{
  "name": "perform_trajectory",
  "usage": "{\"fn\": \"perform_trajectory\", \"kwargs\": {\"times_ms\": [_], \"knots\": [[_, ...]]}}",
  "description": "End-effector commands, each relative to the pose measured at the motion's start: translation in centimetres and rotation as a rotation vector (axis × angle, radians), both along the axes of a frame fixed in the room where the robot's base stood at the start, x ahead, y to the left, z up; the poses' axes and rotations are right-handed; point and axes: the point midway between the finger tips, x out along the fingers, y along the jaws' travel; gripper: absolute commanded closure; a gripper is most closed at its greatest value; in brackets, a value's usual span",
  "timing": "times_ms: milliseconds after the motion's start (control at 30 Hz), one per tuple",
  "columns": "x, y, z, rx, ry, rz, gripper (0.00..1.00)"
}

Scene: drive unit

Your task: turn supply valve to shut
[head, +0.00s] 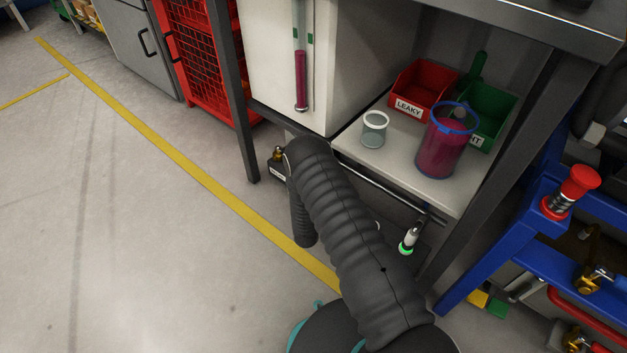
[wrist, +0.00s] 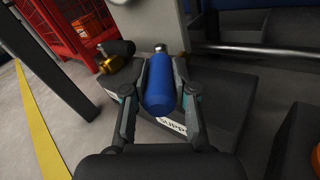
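The supply valve shows in the wrist view as a brass body (wrist: 110,64) with a dark cylindrical end, beside a blue handle (wrist: 159,88). The handle points toward the wrist camera. A partly hidden label (wrist: 176,130) below it begins "SUPP". My gripper (wrist: 159,82) has one finger on each side of the blue handle, and the fingers appear closed against it. In the head view a small brass fitting (head: 278,155) shows low beside my arm, above a dark labelled block. My arm hides the gripper and blue handle there.
A dark table leg (wrist: 52,62) and red mesh cabinet (wrist: 85,25) stand left of the valve. A horizontal pipe (wrist: 255,52) runs right. The shelf above holds a red bin (head: 425,82) and a purple-filled container (head: 440,150). Open floor lies left.

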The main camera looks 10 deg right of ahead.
Motion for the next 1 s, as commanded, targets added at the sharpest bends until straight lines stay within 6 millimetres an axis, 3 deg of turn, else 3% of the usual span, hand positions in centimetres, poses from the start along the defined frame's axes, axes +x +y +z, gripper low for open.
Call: {"fn": "perform_trajectory", "kwargs": {"times_ms": [33,100,533,1000], "knots": [[-0.5,0.3,-0.1,-0.005,0.004,0.008,0.63],[-0.4,0.1,-0.1,-0.003,0.004,0.005,0.48],[-0.9,-0.9,-0.2,-0.002,0.005,-0.013,0.48],[-9.3,0.7,-0.1,-0.004,0.006,-0.006,0.48]]}}
